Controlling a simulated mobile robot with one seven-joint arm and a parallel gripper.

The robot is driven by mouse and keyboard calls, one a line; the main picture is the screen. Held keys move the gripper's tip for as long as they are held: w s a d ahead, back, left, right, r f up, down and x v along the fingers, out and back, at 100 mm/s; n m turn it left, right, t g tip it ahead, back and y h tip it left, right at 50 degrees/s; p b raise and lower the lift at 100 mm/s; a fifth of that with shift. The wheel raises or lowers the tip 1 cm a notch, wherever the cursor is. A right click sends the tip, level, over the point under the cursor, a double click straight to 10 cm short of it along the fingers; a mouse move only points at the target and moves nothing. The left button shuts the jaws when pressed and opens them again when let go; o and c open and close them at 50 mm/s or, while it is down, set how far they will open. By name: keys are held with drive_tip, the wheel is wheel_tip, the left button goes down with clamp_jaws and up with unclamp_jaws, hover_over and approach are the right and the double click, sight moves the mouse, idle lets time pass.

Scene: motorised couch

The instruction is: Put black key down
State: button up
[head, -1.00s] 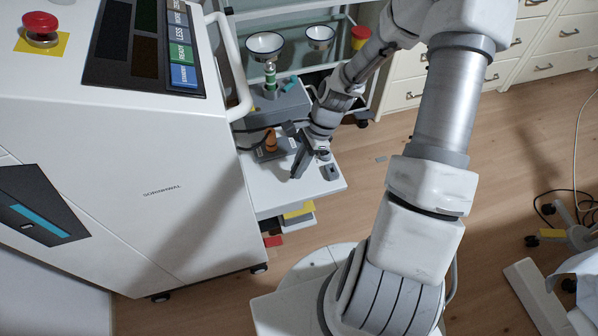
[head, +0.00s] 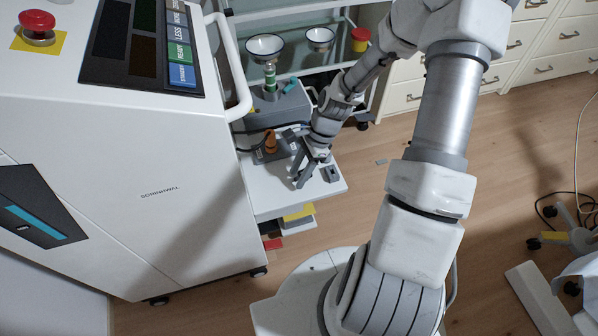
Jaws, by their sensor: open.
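My gripper (head: 304,172) hangs low over the right part of a white pull-out shelf (head: 268,200) beside the large white machine. Its fingers are apart. I cannot make out the black key; it may be too small to see or hidden by the fingers. An orange-brown upright piece on a dark base (head: 270,145) stands left of the gripper.
The white machine (head: 130,190) with its red button (head: 38,26) fills the left. Behind the shelf are a grey box (head: 278,103) and two bowls (head: 265,46) (head: 320,38). White drawers (head: 545,40) stand back right.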

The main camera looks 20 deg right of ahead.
drive_tip(key=p+v, duration=0.4)
drive_tip(key=v, duration=0.8)
drive_tip(key=shift+r, duration=0.15)
